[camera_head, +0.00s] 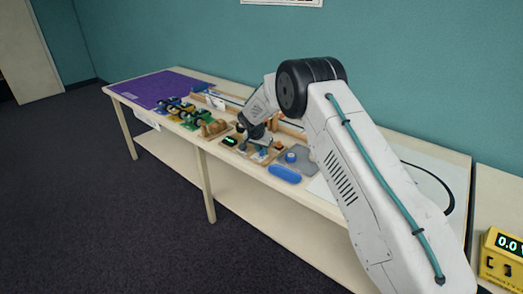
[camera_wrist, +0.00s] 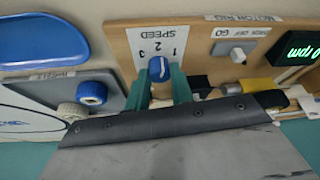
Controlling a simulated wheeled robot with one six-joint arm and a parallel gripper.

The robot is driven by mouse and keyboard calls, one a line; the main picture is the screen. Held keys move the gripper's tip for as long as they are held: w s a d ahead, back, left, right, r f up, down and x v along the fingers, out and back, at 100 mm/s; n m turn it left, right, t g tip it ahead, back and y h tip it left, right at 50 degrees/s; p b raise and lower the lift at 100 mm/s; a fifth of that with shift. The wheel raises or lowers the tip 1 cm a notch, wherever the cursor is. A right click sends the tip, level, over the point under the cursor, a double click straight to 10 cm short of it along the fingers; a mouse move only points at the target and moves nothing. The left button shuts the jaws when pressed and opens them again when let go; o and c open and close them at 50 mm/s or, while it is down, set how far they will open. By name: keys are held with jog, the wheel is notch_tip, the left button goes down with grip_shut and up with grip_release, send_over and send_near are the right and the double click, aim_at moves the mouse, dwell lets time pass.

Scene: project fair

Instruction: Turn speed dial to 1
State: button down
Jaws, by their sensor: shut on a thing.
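The speed dial (camera_wrist: 159,68) is a small blue knob with a white pointer mark, on a wooden board (camera_wrist: 200,70) in the wrist view. A white card (camera_wrist: 155,36) beside it reads SPEED with the digits 1, 2 and 3. The pointer faces the card, roughly toward the 2; its exact setting is hard to tell. My gripper (camera_wrist: 160,77) has its two teal fingers on either side of the knob, shut on it. In the head view my gripper (camera_head: 259,146) is low over the board, and the knob cannot be made out.
A push switch (camera_wrist: 238,55) and a green rpm display (camera_wrist: 300,52) are on the same board. A grey box (camera_wrist: 60,88) with another blue knob (camera_wrist: 92,93) and a blue tray (camera_wrist: 40,38) lie left. Several small items crowd the table beyond, near a purple mat (camera_head: 160,88).

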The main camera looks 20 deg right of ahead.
jog(key=m+g, duration=0.1)
jog(key=m, duration=0.2)
jog(key=m+g+h, duration=0.1)
jog(key=m, duration=0.2)
jog(key=shift+w+a+m, duration=0.15)
jog(key=shift+w+m, duration=0.05)
jog(key=shift+m, duration=0.2)
dwell(0.4)
jog(key=c, duration=1.2)
grip_release()
jog(key=w+v, duration=0.1)
jog(key=v, duration=0.6)
jog(key=shift+s+a+r, duration=0.25)
jog(key=shift+s+r, duration=0.1)
jog(key=shift+s, duration=0.15)
